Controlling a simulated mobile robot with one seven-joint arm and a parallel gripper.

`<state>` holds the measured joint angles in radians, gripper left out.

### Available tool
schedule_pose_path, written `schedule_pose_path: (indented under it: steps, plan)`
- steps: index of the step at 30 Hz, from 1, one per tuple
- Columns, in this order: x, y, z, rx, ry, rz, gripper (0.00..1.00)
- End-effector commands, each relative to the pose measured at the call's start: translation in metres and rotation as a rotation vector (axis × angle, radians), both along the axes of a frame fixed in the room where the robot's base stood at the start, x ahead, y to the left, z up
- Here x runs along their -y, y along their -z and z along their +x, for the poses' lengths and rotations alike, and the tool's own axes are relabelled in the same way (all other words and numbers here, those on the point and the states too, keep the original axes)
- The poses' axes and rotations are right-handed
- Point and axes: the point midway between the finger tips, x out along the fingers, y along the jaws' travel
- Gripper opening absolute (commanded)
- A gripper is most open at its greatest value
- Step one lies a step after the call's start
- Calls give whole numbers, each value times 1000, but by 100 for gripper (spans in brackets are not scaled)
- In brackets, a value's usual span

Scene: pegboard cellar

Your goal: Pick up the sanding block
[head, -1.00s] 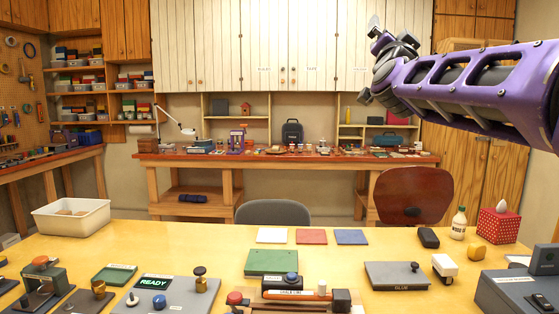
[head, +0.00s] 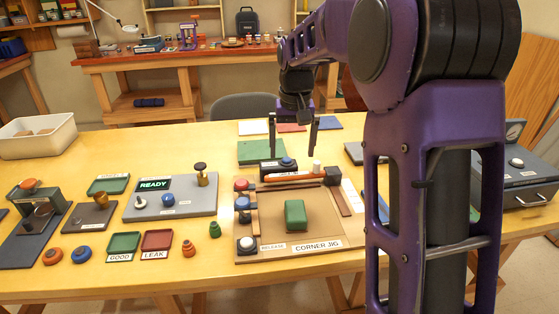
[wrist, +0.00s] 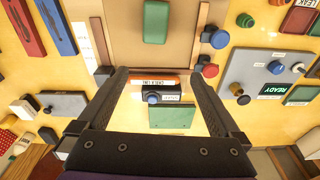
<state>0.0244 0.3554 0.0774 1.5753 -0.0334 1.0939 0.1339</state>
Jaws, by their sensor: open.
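No label in view reads sanding block. A green block with rounded edges (head: 295,214) lies flat on the tan board of the corner jig (head: 268,230) in the head view. My gripper (head: 291,153) is open and empty, fingers pointing down, above the back edge of the jig and behind the green block. In the wrist view my fingers (wrist: 160,74) stand apart on either side of the orange chalk line bar (wrist: 152,81), with no block between them.
A black piece with a blue knob (head: 285,163) stands behind the jig. Red and blue knobs line the jig's left side. A grey READY panel (head: 190,206) and green and red trays stand left. A white bin (head: 45,135) is far left. My arm hides much of the right side.

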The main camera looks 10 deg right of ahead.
Motion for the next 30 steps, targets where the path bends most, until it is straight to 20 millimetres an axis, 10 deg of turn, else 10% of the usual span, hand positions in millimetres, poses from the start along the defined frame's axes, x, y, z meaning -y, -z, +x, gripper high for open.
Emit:
schedule_pose_path:
  steps: [21, 30]
  plan:
    - [12, 122, -20, -122, 7, -2, 100]
    - [14, 146, -21, -120, 8, -2, 100]
